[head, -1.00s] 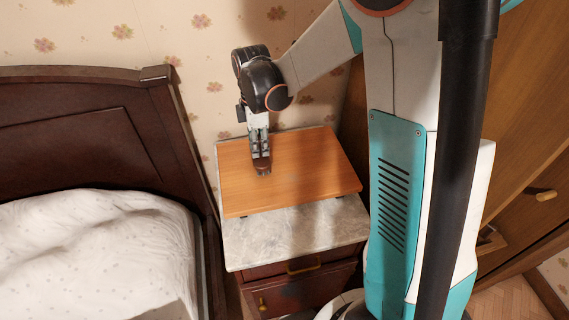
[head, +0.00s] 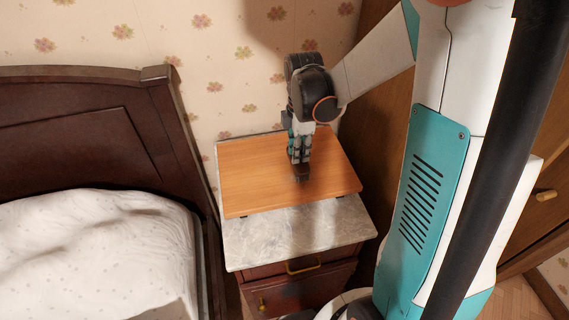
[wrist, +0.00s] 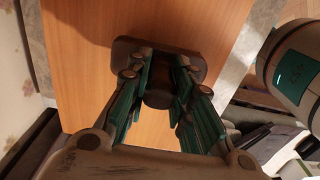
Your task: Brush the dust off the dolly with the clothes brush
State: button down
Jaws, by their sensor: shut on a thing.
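The dolly (head: 245,190) is a flat orange-brown wooden board lying on the marble top of a nightstand. It also fills much of the wrist view (wrist: 80,50). My gripper (head: 300,168) points down over the right-middle part of the board. In the wrist view my gripper (wrist: 160,95) is shut on the clothes brush (wrist: 125,50), a dark brown block with a round grip between the fingers. The brush is at the board's surface; its bristles are hidden. Faint paler patches show on the board, but I cannot tell dust from light.
The nightstand's marble top (head: 290,235) is bare in front of the board. A bed with a dark headboard (head: 80,130) and white bedding (head: 100,250) stands at left. A wooden wardrobe (head: 535,210) is at right, and the flowered wall (head: 220,40) is behind.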

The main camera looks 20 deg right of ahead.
jog(key=shift+f, duration=0.15)
jog(key=shift+f, duration=0.45)
jog(key=shift+f, duration=0.25)
dwell(0.3)
jog(key=shift+w+a, duration=0.25)
jog(key=shift+a, duration=1.05)
jog(key=shift+w+a, duration=0.25)
jog(key=shift+a, duration=1)
jog(key=shift+w+a, duration=0.2)
jog(key=shift+a, duration=0.65)
jog(key=shift+w+a, duration=0.15)
jog(key=shift+a, duration=0.75)
jog(key=shift+w+a, duration=0.2)
jog(key=shift+a, duration=0.65)
jog(key=shift+r, duration=1.2)
